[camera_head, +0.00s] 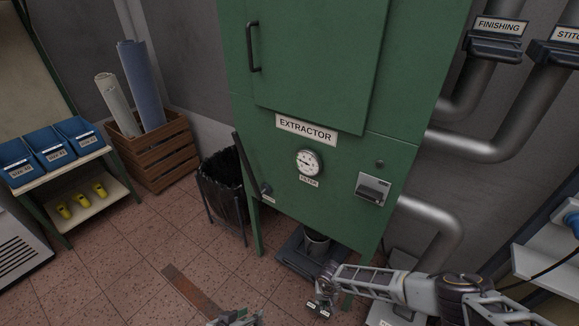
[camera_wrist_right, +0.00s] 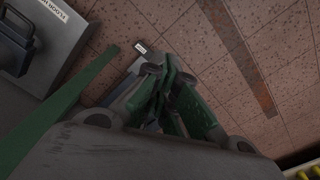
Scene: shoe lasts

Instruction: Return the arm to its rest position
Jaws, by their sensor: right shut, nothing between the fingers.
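My right arm (camera_head: 385,285) comes in from the right, stretched in front of the lower part of the green extractor cabinet. My right gripper (camera_head: 319,308) hangs at its end, pointing down in front of the cabinet's base. In the right wrist view my right gripper (camera_wrist_right: 155,78) has its fingers together, with nothing held between them. My left gripper (camera_head: 236,319) only just shows at the bottom edge of the head view, over the tiled floor. Most of it is cut off, so its fingers cannot be judged.
A black bin (camera_head: 222,190) and a wooden crate (camera_head: 160,150) with rolls stand left. Blue bins and yellow lasts (camera_head: 81,200) sit on a shelf. Floor between is clear.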

